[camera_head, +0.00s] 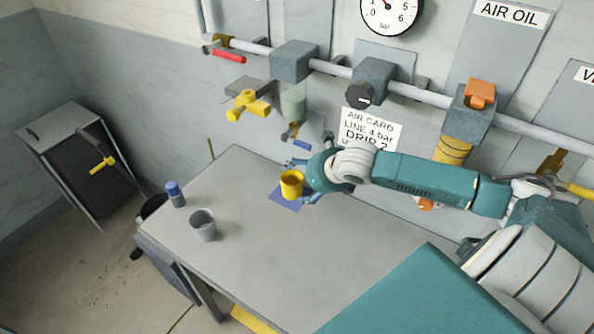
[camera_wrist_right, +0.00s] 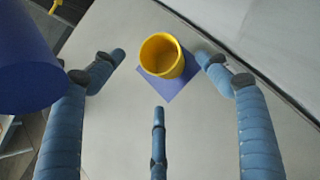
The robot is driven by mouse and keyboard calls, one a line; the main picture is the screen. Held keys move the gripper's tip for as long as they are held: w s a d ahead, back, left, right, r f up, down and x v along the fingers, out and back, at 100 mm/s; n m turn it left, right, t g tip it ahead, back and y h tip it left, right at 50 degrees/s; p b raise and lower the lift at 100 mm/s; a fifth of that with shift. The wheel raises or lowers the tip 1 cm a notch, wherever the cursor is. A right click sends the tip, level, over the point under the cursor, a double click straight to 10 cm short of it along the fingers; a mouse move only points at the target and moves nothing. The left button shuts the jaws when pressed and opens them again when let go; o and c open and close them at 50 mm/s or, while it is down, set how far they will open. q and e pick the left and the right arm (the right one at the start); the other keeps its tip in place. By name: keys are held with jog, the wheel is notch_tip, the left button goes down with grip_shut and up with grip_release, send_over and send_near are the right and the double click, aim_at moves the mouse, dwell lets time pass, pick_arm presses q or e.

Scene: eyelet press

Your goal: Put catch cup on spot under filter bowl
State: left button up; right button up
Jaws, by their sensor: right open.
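The yellow catch cup (camera_head: 291,185) stands upright on the blue square spot (camera_head: 283,201) on the grey bench. In the right wrist view the cup (camera_wrist_right: 160,57) covers the back part of the blue spot (camera_wrist_right: 176,88). The filter bowl (camera_head: 292,105), a grey-green cylinder on the wall pipe, hangs above, with a small blue-handled valve below it. My right gripper (camera_head: 303,183) is open beside the cup. In the wrist view its blue fingers (camera_wrist_right: 160,76) are spread, with visible gaps to the cup. My left gripper is out of view.
A grey cup (camera_head: 203,226) and a blue-capped bottle (camera_head: 175,194) stand on the bench's left. A yellow valve (camera_head: 247,105) and a gauge (camera_head: 390,12) are on the wall line. A large blue shape (camera_wrist_right: 25,65) fills the wrist view's upper left. The bench front is clear.

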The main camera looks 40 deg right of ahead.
jog(key=p+v, duration=0.3)
jog(key=v, duration=0.2)
jog(key=shift+a, duration=0.1)
dwell(0.5)
